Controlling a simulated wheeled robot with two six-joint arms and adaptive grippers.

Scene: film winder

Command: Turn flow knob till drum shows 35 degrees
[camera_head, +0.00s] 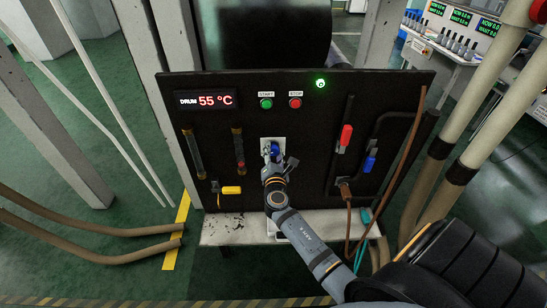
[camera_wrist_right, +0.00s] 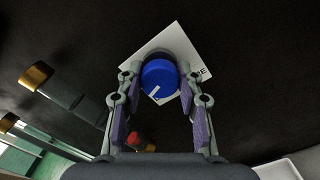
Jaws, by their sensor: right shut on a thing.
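The blue flow knob (camera_head: 274,149) sits on a white plate low in the middle of the black panel. In the right wrist view the knob (camera_wrist_right: 159,79) lies between my right fingertips (camera_wrist_right: 160,85), which are shut on its sides. A white mark on its face points down and a little left in that view. The white plate (camera_wrist_right: 172,42) behind it looks tilted, and its lettering is mostly hidden. The drum display (camera_head: 205,100) at the panel's upper left reads 55 °C in red. My left gripper is not in view.
Green START (camera_head: 266,103) and red STOP (camera_head: 295,102) buttons are above the knob. Glass tubes (camera_head: 238,149) are to its left. Red (camera_head: 345,138) and blue (camera_head: 370,161) handles are to its right. A yellow handle (camera_head: 231,190) is at lower left.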

